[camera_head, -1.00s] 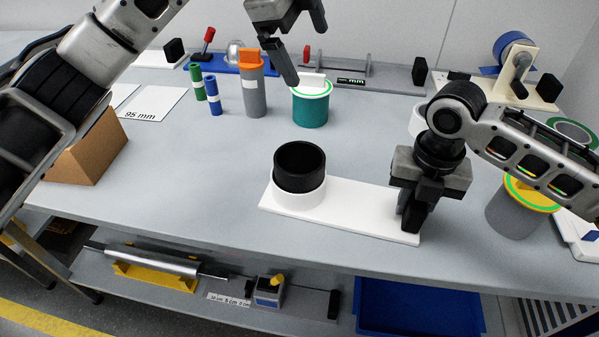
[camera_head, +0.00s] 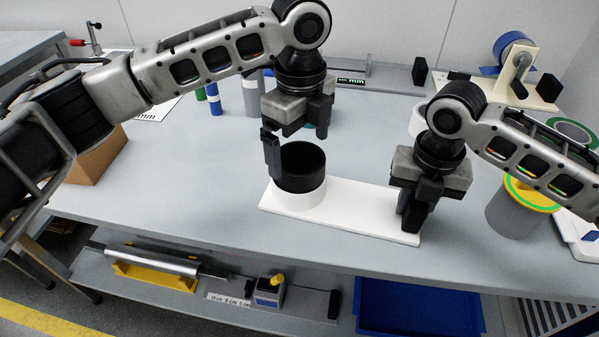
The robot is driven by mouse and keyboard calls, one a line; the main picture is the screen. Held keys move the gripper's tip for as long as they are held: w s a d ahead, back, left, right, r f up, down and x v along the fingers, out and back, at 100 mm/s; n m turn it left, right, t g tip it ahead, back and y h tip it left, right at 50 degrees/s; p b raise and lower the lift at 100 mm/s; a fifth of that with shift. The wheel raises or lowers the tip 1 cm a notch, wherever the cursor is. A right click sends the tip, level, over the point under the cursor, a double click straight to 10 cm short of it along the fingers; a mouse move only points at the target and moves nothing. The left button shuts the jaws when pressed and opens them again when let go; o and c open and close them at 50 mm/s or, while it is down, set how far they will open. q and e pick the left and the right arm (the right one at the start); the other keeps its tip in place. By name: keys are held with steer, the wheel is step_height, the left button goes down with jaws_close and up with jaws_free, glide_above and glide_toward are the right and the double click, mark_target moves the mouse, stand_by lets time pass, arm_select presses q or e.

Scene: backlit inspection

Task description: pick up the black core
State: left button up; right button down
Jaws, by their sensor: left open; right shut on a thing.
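The black core (camera_head: 302,168) is a short black cylinder with an open top. It stands upright in a white ring holder (camera_head: 299,196) on the left end of a white board (camera_head: 350,212). My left gripper (camera_head: 296,148) is open above the core, pointing down. One finger is at the core's left side and the other is over its far right side; I cannot tell whether they touch it. My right gripper (camera_head: 410,221) is shut on the right end of the white board.
A teal cylinder behind my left gripper is mostly hidden. Green (camera_head: 200,94) and blue (camera_head: 214,99) tubes and a cardboard box (camera_head: 97,157) stand left. A grey cylinder with a yellow top (camera_head: 510,213) stands right. The table front left of the board is clear.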

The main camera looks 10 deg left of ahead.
mark_target(299, 157)
arm_select(q)
step_height(299, 157, down, 3)
steer(key=shift+f, duration=0.2)
arm_select(e)
steer(key=shift+s+f, duration=0.15)
steer(key=shift+f, duration=0.15)
arm_select(q)
steer(key=shift+c, duration=0.3)
steer(key=c, duration=1)
steer(key=shift+r, duration=0.1)
step_height(299, 157, up, 10)
steer(key=shift+f, duration=0.1)
arm_select(e)
steer(key=c, duration=1)
jaws_free()
steer(key=shift+c, duration=0.2)
steer(key=shift+r, duration=0.1)
